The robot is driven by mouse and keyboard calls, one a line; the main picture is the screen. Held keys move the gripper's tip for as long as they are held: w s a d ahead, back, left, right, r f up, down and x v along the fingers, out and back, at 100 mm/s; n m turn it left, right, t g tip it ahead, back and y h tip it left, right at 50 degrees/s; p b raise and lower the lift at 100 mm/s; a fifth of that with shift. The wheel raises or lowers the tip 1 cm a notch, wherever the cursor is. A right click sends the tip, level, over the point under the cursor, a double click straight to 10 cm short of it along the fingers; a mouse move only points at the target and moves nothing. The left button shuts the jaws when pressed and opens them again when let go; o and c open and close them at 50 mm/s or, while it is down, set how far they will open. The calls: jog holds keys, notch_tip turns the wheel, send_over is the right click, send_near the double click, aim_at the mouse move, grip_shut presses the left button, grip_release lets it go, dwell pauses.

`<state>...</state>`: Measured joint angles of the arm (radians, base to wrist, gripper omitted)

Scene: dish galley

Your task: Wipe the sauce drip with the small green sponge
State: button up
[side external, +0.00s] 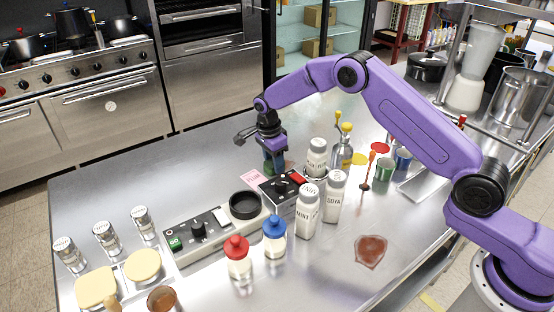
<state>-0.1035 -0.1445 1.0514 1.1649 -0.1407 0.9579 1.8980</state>
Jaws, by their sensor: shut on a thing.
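The sauce drip (370,251) is a reddish-brown patch on the bare steel counter at the front right. My gripper (274,164) points down at the far middle of the counter, behind the black-and-white switch box. It is shut on a small green thing, which looks like the small green sponge (283,166). The fingers hide much of the sponge, and I cannot tell whether it touches the counter. My gripper is well to the left of and behind the drip.
White bottles, including MINT (307,211) and SOYA (335,197), stand between my gripper and the drip. The switch box (281,195) and a pink note (252,176) lie close to my gripper. Red-capped (238,258) and blue-capped (274,238) jars stand left of the drip. The counter around the drip is clear.

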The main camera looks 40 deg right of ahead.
aim_at(295, 160)
jog(key=shift+d+r, duration=0.1)
jog(key=shift+d, duration=3.65)
notch_tip(295, 160, up, 8)
jog(key=shift+a, duration=0.15)
